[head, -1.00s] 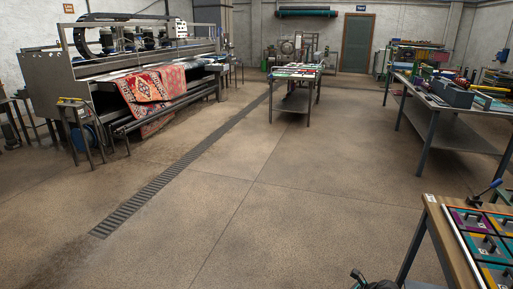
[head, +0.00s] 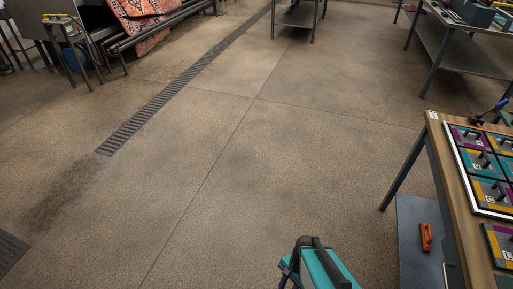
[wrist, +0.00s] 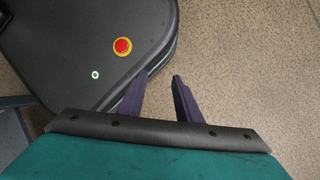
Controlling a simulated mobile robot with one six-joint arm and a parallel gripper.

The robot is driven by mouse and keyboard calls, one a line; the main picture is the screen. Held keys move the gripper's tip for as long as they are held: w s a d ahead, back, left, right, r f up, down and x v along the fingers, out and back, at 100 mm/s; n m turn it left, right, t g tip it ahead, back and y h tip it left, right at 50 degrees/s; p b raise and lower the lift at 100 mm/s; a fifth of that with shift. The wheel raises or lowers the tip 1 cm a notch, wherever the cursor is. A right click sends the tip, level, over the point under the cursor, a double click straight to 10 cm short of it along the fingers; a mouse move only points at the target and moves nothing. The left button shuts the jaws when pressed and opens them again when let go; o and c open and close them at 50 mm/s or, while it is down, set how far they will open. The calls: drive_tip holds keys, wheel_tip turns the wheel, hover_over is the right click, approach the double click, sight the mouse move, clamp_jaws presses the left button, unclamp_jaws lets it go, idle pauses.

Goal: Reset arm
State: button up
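My gripper (wrist: 158,80) shows in the wrist view as two dark fingers, spread apart with a clear gap and nothing between them. Behind them are a black bar and a teal housing of my own arm. Past the fingers are my own dark base, with a red button on a yellow ring and a small green light, and bare speckled floor. In the head view, a teal and black part of my arm rises at the bottom edge, right of centre. The fingers cannot be made out clearly there.
A wooden-topped table (head: 440,160) with a framed panel of coloured tiles (head: 485,165) stands close at right. An orange object (head: 426,237) lies on its lower shelf (head: 410,215). A drain grate (head: 180,85) crosses the floor (head: 240,170), which is broadly clear in the middle.

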drive_tip(key=s+d+n+g+h, duration=0.1)
drive_tip(key=s+d+n, duration=0.3)
drive_tip(key=n, duration=0.6)
drive_tip(key=shift+d+n+h, duration=0.3)
drive_tip(key=shift+d+h, duration=0.55)
drive_tip(key=shift+h, duration=0.05)
drive_tip(key=shift+s, duration=0.1)
